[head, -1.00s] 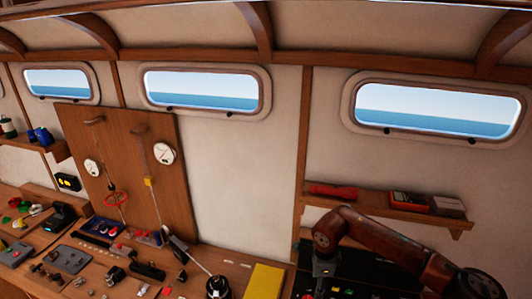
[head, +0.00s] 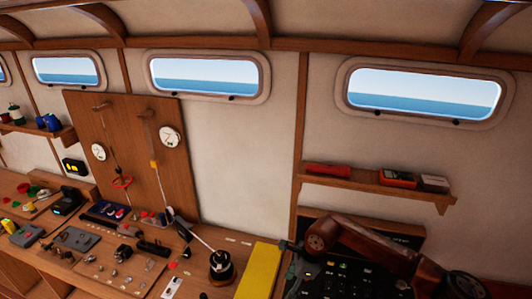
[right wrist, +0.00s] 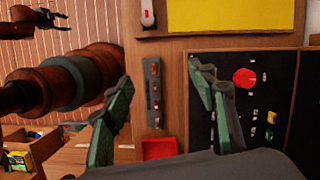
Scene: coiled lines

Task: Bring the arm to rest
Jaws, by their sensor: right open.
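The left arm is not seen in the head view.
A black board (right wrist: 262,125) with a red knob lies beside the right gripper. The yellow panel (head: 258,272), a black winch-like drum (head: 221,267) and several small fittings are on the bench. A shelf (head: 365,183) hangs above my right arm. A red tray (right wrist: 158,149) is below.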

